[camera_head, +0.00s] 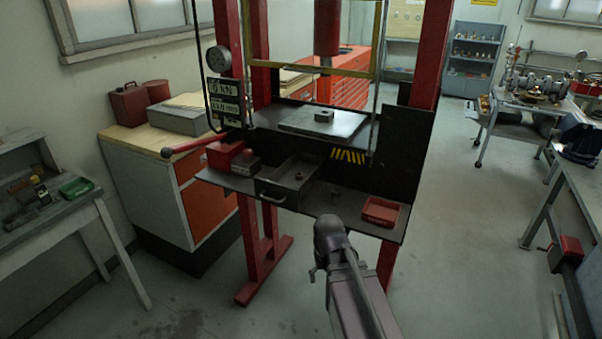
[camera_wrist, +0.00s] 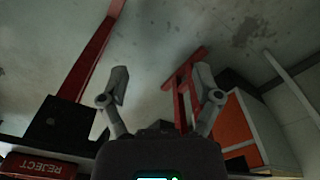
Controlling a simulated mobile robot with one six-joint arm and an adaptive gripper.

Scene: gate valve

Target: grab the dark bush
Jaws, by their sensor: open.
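A small dark round piece, possibly the dark bush (camera_head: 298,177), lies in the open grey drawer-like tray (camera_head: 275,196) on the press's lower shelf. It is too small to be sure of. My gripper (camera_wrist: 163,88) is open and empty in the wrist view, its two grey fingers spread wide with floor behind them. In the head view my arm rises in front of the shelf, and the fingers cannot be made out. No bush shows between the fingers.
The red press frame (camera_head: 425,55) stands around the shelf. A grey block (camera_head: 323,116) sits on its plate. Red boxes (camera_head: 225,154) are at shelf left and a red tray (camera_head: 381,211) at right. A cabinet (camera_head: 150,180) is left; open floor (camera_head: 465,230) lies right.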

